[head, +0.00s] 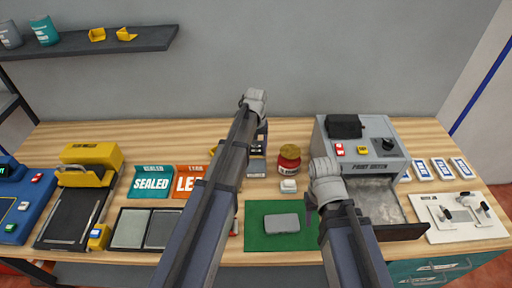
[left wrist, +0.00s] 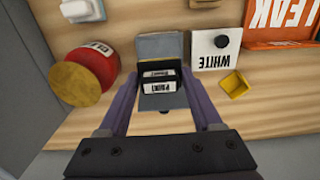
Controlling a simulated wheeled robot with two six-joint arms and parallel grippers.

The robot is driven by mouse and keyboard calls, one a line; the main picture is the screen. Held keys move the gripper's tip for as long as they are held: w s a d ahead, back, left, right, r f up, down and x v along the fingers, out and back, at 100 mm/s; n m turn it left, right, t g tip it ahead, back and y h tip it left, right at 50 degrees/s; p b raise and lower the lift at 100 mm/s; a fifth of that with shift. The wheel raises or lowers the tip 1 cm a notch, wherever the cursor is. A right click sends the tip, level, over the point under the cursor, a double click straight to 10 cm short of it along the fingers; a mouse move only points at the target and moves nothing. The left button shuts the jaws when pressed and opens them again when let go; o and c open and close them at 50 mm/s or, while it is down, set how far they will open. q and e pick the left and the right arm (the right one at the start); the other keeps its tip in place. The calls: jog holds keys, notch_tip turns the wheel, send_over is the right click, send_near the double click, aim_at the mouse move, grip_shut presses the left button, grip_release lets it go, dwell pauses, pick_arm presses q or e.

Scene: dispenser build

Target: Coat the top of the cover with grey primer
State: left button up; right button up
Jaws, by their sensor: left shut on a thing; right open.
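A grey flat block (head: 282,223), seemingly the cover, lies on a green mat (head: 258,211) at the front middle in the head view. My left gripper (head: 261,130) is at the back of the table, far beyond the mat. In the left wrist view my left gripper (left wrist: 158,80) is shut on a grey block with dark slots and white labels (left wrist: 161,97); one label seems to read PAINT. My arm hides part of it in the head view. My right gripper (head: 311,204) is open and empty, just right of the cover and above the mat's right side.
A red jar with a yellow lid (head: 289,158) stands right of my left gripper, a small white piece (head: 288,186) in front of it. A grey machine with a tray (head: 362,150) stands right. A white-labelled card (left wrist: 215,48) and yellow bin (left wrist: 235,83) lie near my left gripper.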

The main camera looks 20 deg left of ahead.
aim_at(256, 166)
pick_arm(q)
jog(key=shift+f, duration=0.2)
pick_arm(e)
jog(key=shift+f, duration=0.2)
pick_arm(q)
notch_tip(256, 166, down, 6)
jog(key=b, duration=0.6)
jog(key=shift+r, duration=0.1)
pick_arm(e)
notch_tip(256, 166, down, 6)
jog(key=shift+r, duration=0.15)
pick_arm(q)
jog(key=shift+f+b, duration=0.5)
jog(key=shift+b, duration=0.05)
pick_arm(e)
jog(key=shift+f, duration=0.55)
dwell(0.3)
pick_arm(q)
jog(key=o, duration=1.3)
jog(key=shift+r, duration=0.15)
pick_arm(e)
jog(key=shift+r, duration=0.2)
pick_arm(q)
jog(key=shift+r+p, duration=3.7)
jog(key=shift+p, duration=0.15)
pick_arm(e)
notch_tip(256, 166, up, 7)
